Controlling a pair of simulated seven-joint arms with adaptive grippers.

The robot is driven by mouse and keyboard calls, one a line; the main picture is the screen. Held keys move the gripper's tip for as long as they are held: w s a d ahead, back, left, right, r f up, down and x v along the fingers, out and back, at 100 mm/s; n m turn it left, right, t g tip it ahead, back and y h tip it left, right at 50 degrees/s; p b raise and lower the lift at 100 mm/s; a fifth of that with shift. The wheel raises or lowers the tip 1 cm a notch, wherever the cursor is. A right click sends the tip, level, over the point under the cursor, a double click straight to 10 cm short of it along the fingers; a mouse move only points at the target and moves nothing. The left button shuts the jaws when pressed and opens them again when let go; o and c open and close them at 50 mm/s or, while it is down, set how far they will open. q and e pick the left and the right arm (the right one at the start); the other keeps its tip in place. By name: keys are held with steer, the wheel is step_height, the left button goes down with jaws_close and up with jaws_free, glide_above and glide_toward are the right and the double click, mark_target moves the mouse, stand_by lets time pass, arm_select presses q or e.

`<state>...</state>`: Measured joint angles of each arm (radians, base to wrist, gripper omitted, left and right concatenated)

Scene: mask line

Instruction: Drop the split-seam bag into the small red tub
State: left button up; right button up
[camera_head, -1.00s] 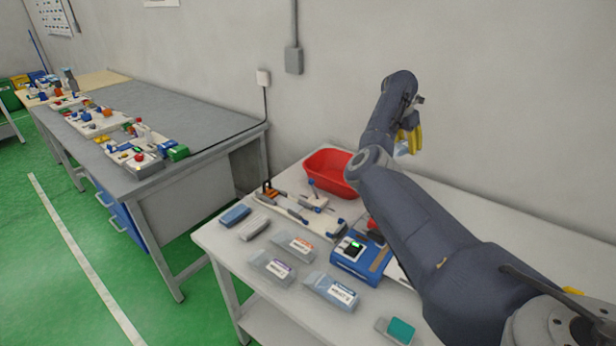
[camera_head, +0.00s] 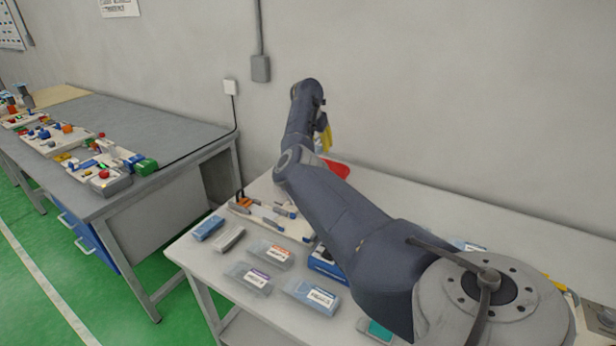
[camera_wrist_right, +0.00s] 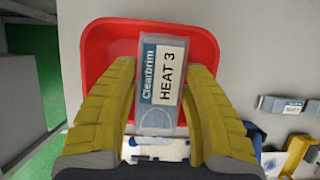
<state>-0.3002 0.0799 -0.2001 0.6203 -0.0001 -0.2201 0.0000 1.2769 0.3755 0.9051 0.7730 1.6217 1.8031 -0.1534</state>
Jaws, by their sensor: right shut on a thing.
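My right gripper (camera_wrist_right: 161,78) has yellow ribbed fingers and is shut on a clear packet (camera_wrist_right: 160,115), labelled "Clearbrim HEAT 3", with a blue strip and white label. I cannot tell whether its seam is split. In the right wrist view the packet is in front of the small red tub (camera_wrist_right: 98,48), over the tub's inside. In the head view one yellow finger of the right gripper (camera_head: 326,138) shows above the tub (camera_head: 338,168), which my right arm mostly hides. The held packet is hidden in the head view. My left gripper is not in view.
On the white table, clear packets (camera_head: 312,297) lie near the front edge, beside blue and grey pieces (camera_head: 208,228). A blue device (camera_head: 327,263) is partly behind my arm. A grey bench (camera_head: 120,135) with assembled parts stands at left. The wall is behind the tub.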

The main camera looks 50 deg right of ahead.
steer(key=shift+f, duration=2.2)
steer(key=o, duration=1)
steer(key=shift+o, duration=0.2)
steer(key=shift+v, duration=6)
